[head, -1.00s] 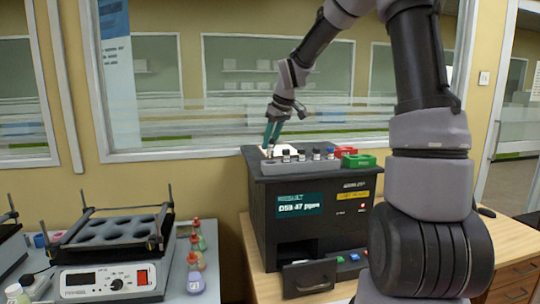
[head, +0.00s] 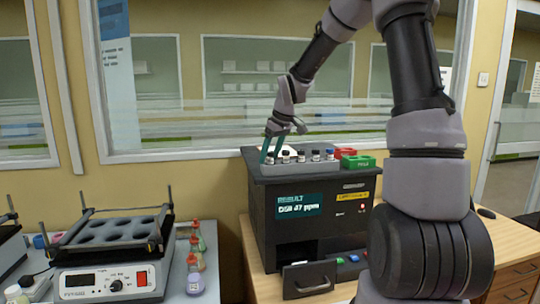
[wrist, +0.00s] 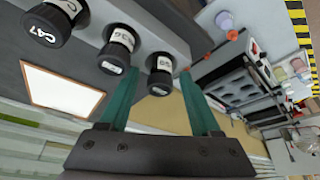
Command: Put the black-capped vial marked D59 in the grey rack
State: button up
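The black-capped vial with a label that looks like D59 (wrist: 160,80) stands at the end of a row of vials in the grey rack (wrist: 165,20), in the wrist view. My gripper (wrist: 159,72) has its two teal fingers spread on either side of this vial, with gaps visible, so it is open. In the head view my gripper (head: 268,158) is low over the left end of the grey rack (head: 295,168), which lies on top of the black analyser (head: 285,235). The vial's lower part is hidden, so its seating depth cannot be told.
Other black-capped vials, C47 (wrist: 48,25) and one less legible (wrist: 117,50), stand beside it. A bright white square panel (wrist: 62,88) lies next to the rack. Red (head: 345,152) and green (head: 359,161) racks sit to the right. The analyser's display (head: 299,205) reads D59 47 ppm.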

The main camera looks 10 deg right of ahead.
jog(key=v, duration=1.1)
jog(key=s+d+r+m+t, duration=0.1)
jog(key=s+m, duration=0.4)
jog(key=s, duration=0.8)
jog(key=s+d+r+m+t, duration=0.2)
jog(key=s+m, duration=0.4)
jog(key=s, duration=0.7)
jog(key=shift+s+d+r+t, duration=0.3)
